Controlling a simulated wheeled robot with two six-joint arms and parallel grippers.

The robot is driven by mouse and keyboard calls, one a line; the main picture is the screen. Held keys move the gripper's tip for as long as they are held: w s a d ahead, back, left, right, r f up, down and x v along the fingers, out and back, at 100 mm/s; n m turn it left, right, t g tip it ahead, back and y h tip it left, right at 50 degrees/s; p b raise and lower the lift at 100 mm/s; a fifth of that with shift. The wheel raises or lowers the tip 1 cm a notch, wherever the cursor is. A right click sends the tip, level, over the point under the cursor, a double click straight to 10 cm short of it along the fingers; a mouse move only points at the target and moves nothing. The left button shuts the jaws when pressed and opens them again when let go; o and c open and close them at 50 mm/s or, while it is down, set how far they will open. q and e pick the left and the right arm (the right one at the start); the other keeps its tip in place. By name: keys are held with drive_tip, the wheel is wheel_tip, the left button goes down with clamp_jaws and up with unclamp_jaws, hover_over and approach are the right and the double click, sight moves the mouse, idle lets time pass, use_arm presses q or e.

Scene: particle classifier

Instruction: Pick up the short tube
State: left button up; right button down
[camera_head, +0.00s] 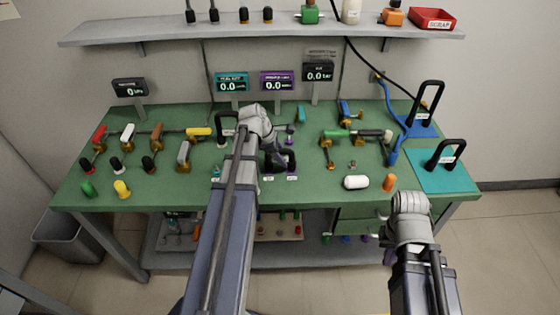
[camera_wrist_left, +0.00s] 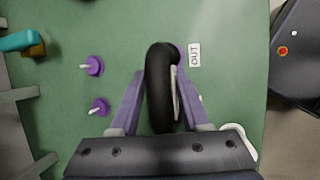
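A black bent tube with a white tag (camera_wrist_left: 160,85) stands between the fingers of my left gripper (camera_wrist_left: 161,78) in the left wrist view. The fingers are on either side of it and very close; whether they press on it is unclear. In the head view the left gripper (camera_head: 278,158) is low over the middle of the green bench, at the same black tube (camera_head: 291,158). My right gripper (camera_head: 389,257) is in front of the bench, mostly hidden behind its own wrist, so its opening does not show.
Larger black looped tubes with tags stand on a blue mat (camera_head: 405,128) and a teal mat (camera_head: 462,180) at right. Small purple fittings (camera_wrist_left: 95,66) lie beside the left gripper. Valves and displays stand around.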

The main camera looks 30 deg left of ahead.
use_arm(q)
clamp_jaws()
drive_tip(key=shift+r, duration=0.1)
idle(0.5)
wheel_tip(320, 180, up, 10)
drive_tip(key=p, duration=1)
